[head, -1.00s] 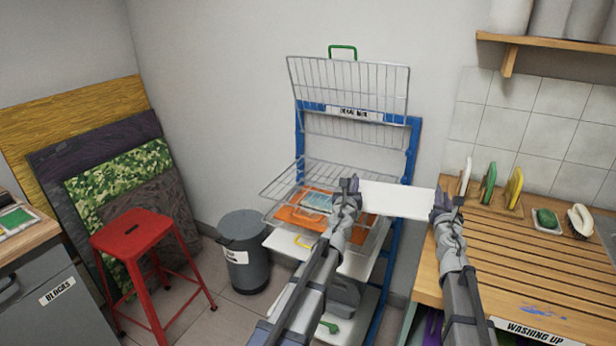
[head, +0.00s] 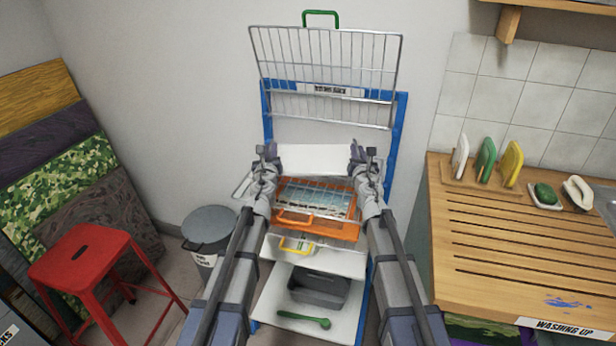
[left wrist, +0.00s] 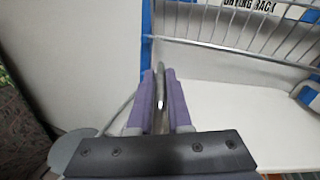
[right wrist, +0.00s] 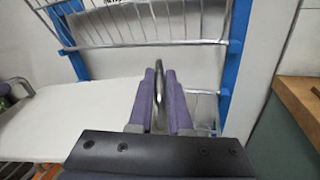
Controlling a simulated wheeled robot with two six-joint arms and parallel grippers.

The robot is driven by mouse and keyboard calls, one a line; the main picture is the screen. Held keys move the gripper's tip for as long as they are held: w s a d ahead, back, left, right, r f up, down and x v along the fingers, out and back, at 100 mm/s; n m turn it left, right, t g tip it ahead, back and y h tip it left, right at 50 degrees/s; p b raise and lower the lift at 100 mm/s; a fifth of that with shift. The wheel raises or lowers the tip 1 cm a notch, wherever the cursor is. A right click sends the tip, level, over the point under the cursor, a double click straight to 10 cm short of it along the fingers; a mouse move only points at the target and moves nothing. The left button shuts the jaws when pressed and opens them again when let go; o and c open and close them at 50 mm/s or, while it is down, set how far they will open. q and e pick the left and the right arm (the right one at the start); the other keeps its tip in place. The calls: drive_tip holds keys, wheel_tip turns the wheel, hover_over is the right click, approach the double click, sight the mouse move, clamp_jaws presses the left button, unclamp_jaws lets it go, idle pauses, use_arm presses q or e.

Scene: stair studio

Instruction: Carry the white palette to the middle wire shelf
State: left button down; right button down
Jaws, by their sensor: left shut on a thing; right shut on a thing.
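The white palette (head: 314,158) is held level between my two grippers, in front of the blue drying rack (head: 398,140). My left gripper (head: 266,158) is shut on its left side and my right gripper (head: 364,162) on its right side. The palette also shows in the left wrist view (left wrist: 235,110) and the right wrist view (right wrist: 70,115). The middle wire shelf (head: 242,186) lies under the palette, largely hidden by it and my arms. I cannot tell whether they touch.
A wire shelf with a green handle (head: 325,65) is tipped up above. Below are an orange tray (head: 294,217) with a picture and white shelves with a grey bin (head: 318,290). A red stool (head: 85,255) and grey trash can (head: 208,228) stand left, a wooden counter (head: 520,260) right.

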use_arm(q)
drive_tip(key=shift+d+f+b, duration=0.25)
drive_tip(key=shift+f+b, duration=0.05)
drive_tip(key=shift+f, duration=0.3)
use_arm(e)
drive_tip(key=shift+a+f, duration=0.25)
drive_tip(key=shift+f, duration=0.4)
use_arm(q)
drive_tip(key=shift+f, duration=0.15)
use_arm(e)
drive_tip(key=shift+f, duration=0.15)
